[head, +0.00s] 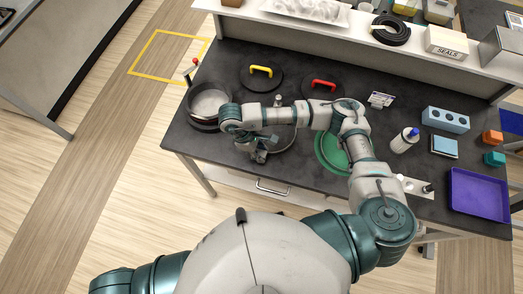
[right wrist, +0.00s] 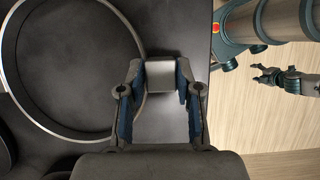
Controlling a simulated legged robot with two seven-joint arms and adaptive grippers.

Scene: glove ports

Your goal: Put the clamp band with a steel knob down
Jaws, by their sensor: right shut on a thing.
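My right gripper (head: 260,152) is low over the dark worktop near its front edge. In the right wrist view its fingers (right wrist: 160,90) are shut on the steel knob (right wrist: 160,74) of the clamp band. A thin steel ring (right wrist: 143,60), which looks like the band, lies left of the fingers against the dark top; its join to the knob is hidden. In the head view part of the ring (head: 293,143) shows beneath my right forearm. I cannot tell whether it touches the worktop. My left gripper (right wrist: 264,74) shows over the floor in the wrist view, fingers apart and empty.
A round port (head: 208,104) stands at the worktop's left end. Lids with a yellow handle (head: 261,71) and a red handle (head: 323,84) lie behind. A green disc (head: 330,160), a white bottle (head: 404,141) and a purple tray (head: 478,194) are to the right.

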